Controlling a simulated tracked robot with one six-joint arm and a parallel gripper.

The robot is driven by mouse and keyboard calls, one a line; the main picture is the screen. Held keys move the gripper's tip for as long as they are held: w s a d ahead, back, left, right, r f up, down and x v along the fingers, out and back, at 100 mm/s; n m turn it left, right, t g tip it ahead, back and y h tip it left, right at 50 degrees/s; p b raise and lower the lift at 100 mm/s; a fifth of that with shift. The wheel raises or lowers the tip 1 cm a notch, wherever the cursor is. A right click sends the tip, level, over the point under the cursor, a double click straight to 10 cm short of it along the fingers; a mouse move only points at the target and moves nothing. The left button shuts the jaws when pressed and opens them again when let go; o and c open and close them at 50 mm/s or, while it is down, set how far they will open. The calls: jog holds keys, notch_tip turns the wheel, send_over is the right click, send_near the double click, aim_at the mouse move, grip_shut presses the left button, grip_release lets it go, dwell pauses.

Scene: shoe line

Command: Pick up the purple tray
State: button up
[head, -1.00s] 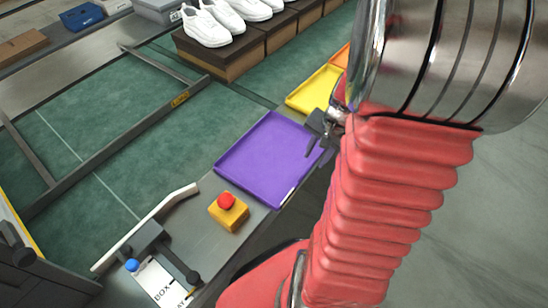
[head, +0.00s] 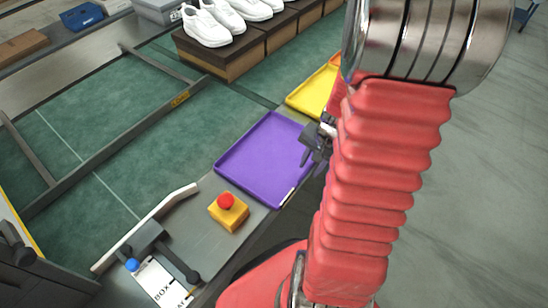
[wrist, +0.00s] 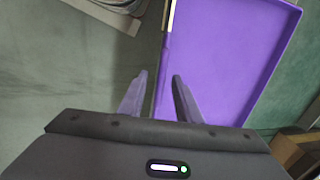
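The purple tray (head: 266,160) lies flat and empty on the grey ledge beside the green conveyor in the head view. In the wrist view the tray (wrist: 225,60) fills the upper right, its left edge running up from between the fingers. My gripper (head: 309,158) is at the tray's right edge in the head view. In the wrist view my gripper (wrist: 158,82) is open, one finger on each side of the line of that edge. I cannot tell whether a finger touches the tray.
A yellow tray (head: 312,92) lies just behind the purple one. A yellow block with a red button (head: 228,210) stands close in front. White shoes (head: 207,26) stand on brown boxes (head: 225,62) at the back.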

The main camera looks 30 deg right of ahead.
jog(key=shift+w+f, duration=0.15)
jog(key=shift+f, duration=0.75)
jog(key=shift+c, duration=0.5)
grip_shut()
